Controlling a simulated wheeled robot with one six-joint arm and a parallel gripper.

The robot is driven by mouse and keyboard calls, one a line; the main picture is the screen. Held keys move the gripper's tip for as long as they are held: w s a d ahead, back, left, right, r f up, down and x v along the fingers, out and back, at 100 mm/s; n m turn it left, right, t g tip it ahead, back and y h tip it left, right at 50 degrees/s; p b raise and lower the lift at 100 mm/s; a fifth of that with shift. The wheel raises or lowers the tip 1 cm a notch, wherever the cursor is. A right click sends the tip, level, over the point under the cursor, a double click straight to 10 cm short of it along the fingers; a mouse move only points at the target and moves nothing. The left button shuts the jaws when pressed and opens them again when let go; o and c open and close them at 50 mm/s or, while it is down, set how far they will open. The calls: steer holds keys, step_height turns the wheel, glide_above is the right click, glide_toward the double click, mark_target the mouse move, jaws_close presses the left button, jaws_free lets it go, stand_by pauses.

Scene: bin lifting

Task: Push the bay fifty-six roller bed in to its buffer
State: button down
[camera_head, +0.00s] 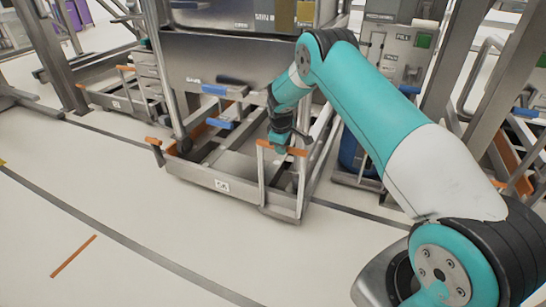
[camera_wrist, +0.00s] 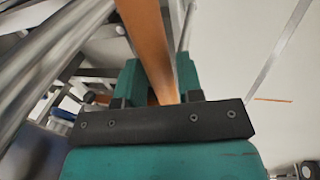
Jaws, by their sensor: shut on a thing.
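The roller bed (camera_head: 195,172) is a low grey metal frame standing partly out from under a large steel machine (camera_head: 215,62). A small white label (camera_head: 222,185) is on its front rail, too small to read. An upright handle rises at its right front corner with an orange top bar (camera_head: 297,152). My gripper (camera_head: 279,146) is shut on this orange bar. In the wrist view the orange bar (camera_wrist: 147,40) runs between the two teal fingers of my gripper (camera_wrist: 158,80).
Another similar frame (camera_head: 112,100) with orange parts stands at the left. Blue-tipped levers (camera_head: 219,124) sit above the bed. A grey cabinet (camera_head: 397,50) and steel posts stand close on the right. The pale floor (camera_head: 110,235) in front is clear, with dark lines and an orange stripe (camera_head: 73,256).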

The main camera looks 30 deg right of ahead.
steer(key=c, duration=0.9)
jaws_free()
steer(key=shift+s+a+f+g+y, duration=0.15)
steer(key=shift+s+a+f, duration=0.1)
steer(key=shift+a, duration=0.35)
steer(key=shift+s+a+f+g+y, duration=0.15)
steer(key=shift+s+a+f, duration=0.1)
steer(key=shift+a, duration=0.45)
steer(key=shift+c, duration=1)
steer(key=o, duration=0.4)
steer(key=shift+s, duration=0.1)
steer(key=shift+a+n, duration=0.1)
steer(key=shift+n, duration=0.2)
steer(key=shift+c, duration=0.7)
step_height(320, 180, up, 17)
steer(key=s+a+p, duration=0.1)
steer(key=a+p, duration=0.1)
steer(key=p, duration=0.2)
steer(key=shift+s, duration=0.4)
